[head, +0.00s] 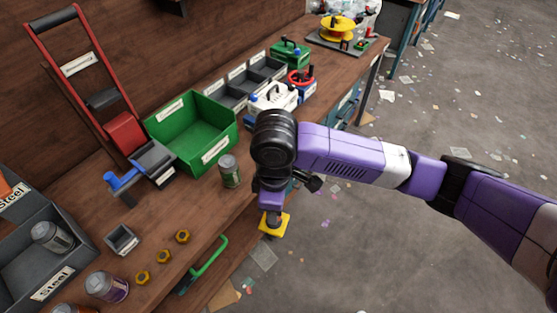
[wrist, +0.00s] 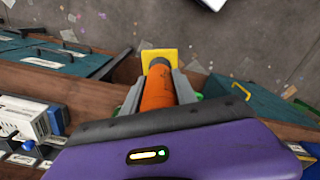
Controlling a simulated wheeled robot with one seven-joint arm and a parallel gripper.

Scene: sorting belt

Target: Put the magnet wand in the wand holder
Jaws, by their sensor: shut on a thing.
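The magnet wand has an orange handle (wrist: 158,90) and a yellow square end (wrist: 158,58). In the wrist view my gripper (wrist: 160,85) is shut on the orange handle, one grey finger on each side. In the head view the yellow end (head: 274,226) shows below my gripper (head: 271,203), out past the bench's front edge, over the floor side. A small grey square open-topped cup (head: 121,240), which looks like the wand holder, stands on the bench to the left of my gripper. The cup looks empty.
A grey-green can (head: 230,170) stands on the bench near my gripper. Several brass nuts (head: 163,257) lie right of the cup. A green bin (head: 197,130) stands behind. A purple-labelled can (head: 107,286) and grey Steel bin (head: 38,262) are at left. A green handle (head: 210,257) sticks out from the bench front.

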